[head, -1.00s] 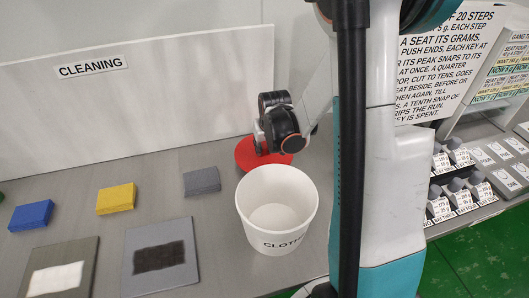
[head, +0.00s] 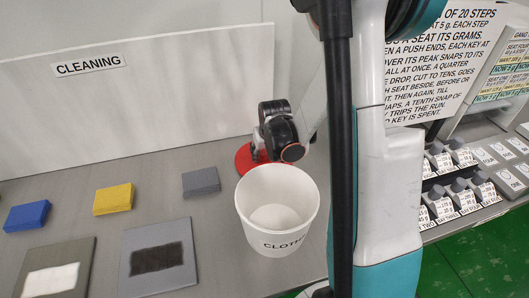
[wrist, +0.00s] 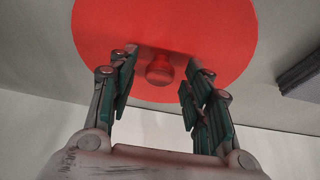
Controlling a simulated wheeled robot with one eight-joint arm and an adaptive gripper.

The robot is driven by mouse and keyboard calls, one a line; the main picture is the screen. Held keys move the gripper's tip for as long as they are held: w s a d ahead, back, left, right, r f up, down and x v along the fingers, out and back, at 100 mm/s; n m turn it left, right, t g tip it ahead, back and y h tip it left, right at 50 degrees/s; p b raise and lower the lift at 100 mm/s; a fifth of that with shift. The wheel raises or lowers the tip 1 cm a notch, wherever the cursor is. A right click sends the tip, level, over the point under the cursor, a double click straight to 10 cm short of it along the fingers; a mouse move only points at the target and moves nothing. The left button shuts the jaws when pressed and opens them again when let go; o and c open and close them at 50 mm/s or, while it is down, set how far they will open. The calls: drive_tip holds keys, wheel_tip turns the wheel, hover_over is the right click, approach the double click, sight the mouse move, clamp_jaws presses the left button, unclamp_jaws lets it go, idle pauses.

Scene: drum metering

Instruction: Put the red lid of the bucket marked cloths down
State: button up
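The red lid (head: 244,162) lies flat on the grey table just behind the white bucket (head: 277,235), whose front label is partly readable as cloths. The bucket stands upright with its top uncovered. The wrist view shows the lid's underlying red disc (wrist: 100,30) with a round red knob (wrist: 159,70) at its middle. My gripper (wrist: 162,64) is open, its two fingers apart on either side of the knob, with gaps visible between. In the head view my gripper (head: 258,152) is over the lid, its fingertips partly hidden.
Blue (head: 27,215), yellow (head: 113,199) and grey (head: 201,182) blocks lie left of the bucket, with two flat panels (head: 158,258) in front. A white board marked cleaning (head: 140,110) stands behind. Weighing keys (head: 450,190) are at the right.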

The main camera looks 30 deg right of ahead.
drive_tip(key=shift+r, duration=0.1)
drive_tip(key=shift+r+p, duration=0.65)
drive_tip(key=p+v, duration=0.3)
drive_tip(key=v, duration=0.8)
drive_tip(key=shift+s, duration=0.3)
drive_tip(key=shift+a+r, duration=0.1)
drive_tip(key=shift+a, duration=0.1)
